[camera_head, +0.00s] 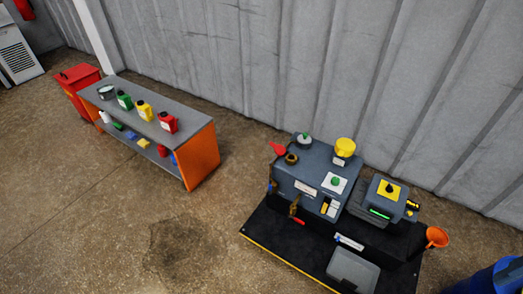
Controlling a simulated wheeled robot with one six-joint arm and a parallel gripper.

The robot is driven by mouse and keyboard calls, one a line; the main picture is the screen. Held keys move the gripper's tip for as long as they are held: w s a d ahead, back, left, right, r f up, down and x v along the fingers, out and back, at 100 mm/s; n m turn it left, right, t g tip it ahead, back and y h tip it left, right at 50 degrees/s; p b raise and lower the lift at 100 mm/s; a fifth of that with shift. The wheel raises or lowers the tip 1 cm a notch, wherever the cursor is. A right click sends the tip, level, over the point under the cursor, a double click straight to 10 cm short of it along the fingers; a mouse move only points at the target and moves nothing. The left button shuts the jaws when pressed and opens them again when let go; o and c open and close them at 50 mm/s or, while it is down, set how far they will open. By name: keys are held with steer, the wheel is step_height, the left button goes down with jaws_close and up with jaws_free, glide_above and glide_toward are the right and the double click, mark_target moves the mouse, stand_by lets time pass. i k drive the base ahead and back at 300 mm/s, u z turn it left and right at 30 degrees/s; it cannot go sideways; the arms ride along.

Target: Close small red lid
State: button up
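The small red lid (278,149) is at the back left corner of the grey-blue machine (308,182). It looks tilted up, beside a dark round brass-coloured port (291,159), and the port's opening appears uncovered. Whether a hinge joins the lid to the port is too small to tell. My gripper is not in view.
A yellow cap (345,147) and a green-topped fitting (305,139) stand on the machine near the port. A red-handled valve (297,220) sticks out in front. An orange funnel (437,237) is at right. A shelf (197,140) with bottles stands left; floor between is clear.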

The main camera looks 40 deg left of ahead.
mark_target(279, 149)
steer(key=u, duration=0.05)
steer(key=k, duration=0.6)
steer(key=u, duration=2.6)
steer(key=i, duration=1.5)
steer(key=z, duration=3.7)
steer(key=k, duration=0.45)
